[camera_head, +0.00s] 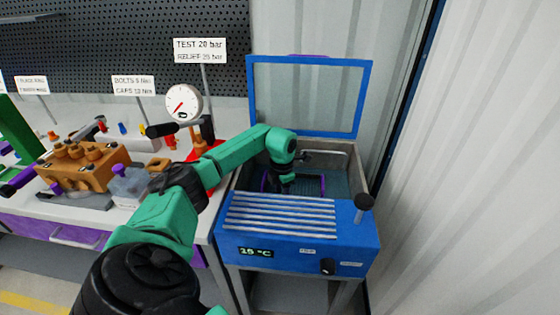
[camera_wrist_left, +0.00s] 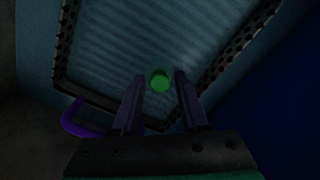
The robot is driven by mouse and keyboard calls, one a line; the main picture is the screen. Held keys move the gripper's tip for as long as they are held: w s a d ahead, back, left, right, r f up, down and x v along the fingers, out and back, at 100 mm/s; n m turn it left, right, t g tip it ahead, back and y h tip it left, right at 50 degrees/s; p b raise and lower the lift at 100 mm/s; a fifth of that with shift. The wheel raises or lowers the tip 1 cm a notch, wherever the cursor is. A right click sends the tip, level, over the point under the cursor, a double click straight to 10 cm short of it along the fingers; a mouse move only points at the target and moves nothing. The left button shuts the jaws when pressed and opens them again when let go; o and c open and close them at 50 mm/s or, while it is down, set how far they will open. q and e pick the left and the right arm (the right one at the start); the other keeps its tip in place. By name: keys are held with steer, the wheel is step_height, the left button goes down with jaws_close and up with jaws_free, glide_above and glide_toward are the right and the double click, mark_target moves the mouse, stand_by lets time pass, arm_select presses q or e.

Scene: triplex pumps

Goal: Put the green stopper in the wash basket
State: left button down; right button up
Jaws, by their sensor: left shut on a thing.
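The green stopper (camera_wrist_left: 160,79) shows in the left wrist view between the fingertips of my left gripper (camera_wrist_left: 160,84), which is shut on it. The wash basket (camera_wrist_left: 64,42) is below, with a dark perforated rim and a purple handle (camera_wrist_left: 74,118). The stopper appears over the basket's inside; its height above the bottom is hard to judge. In the head view my left gripper (camera_head: 285,184) reaches down into the blue washer (camera_head: 345,225), dark and partly hidden by its own arm. The stopper cannot be made out there. My right gripper is not in view.
The washer's lid (camera_head: 367,100) stands open at the back. A spout (camera_head: 320,154) lies across the tank near the arm. A black knob (camera_head: 364,202) stands on the right.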

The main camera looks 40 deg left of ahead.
arm_select(q)
steer(key=shift+f, duration=0.1)
steer(key=c, duration=0.7)
jaws_free()
steer(key=shift+r, duration=0.2)
step_height(320, 180, up, 12)
steer(key=shift+r+b, duration=0.1)
steer(key=shift+b, duration=0.4)
